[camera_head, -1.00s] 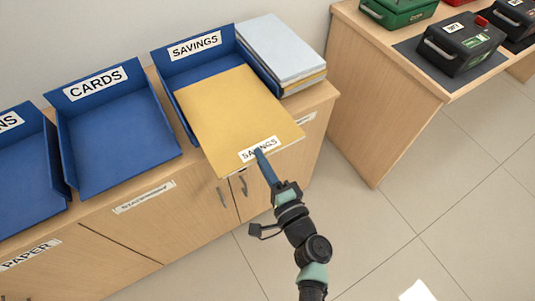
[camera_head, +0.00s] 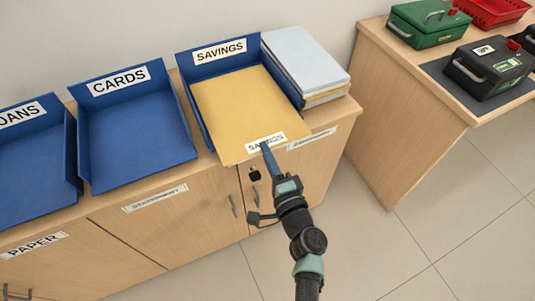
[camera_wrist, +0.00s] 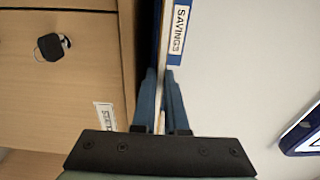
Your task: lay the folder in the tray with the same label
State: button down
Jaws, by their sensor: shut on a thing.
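The yellow folder (camera_head: 235,105) has a white label, partly covered by my finger, that reads as SAVINGS. It lies mostly inside the blue SAVINGS tray (camera_head: 188,98), its front edge reaching out past the tray's open front. My gripper (camera_head: 266,148) is shut on the folder's front edge at the label. In the wrist view my gripper (camera_wrist: 160,75) has its fingers together on the thin folder edge, and the SAVINGS label shows beyond. I cannot tell whether the folder rests on the tray floor. The CARDS tray (camera_head: 135,130) and the LOANS tray (camera_head: 35,165), its label partly cut off, are empty.
A stack of papers and folders (camera_head: 305,62) stands right of the SAVINGS tray. The wooden cabinet (camera_head: 165,235) has a lock with a key fob (camera_wrist: 50,47). A separate desk (camera_head: 400,110) at right holds green and black cash boxes. Floor between is clear.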

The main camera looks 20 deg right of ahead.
dwell(0.3)
jog(key=c, duration=0.9)
grip_release()
jog(key=shift+o, duration=0.2)
jog(key=shift+s, duration=0.1)
jog(key=s, duration=1.2)
jog(key=shift+s+a, duration=0.25)
jog(key=shift+s, duration=0.15)
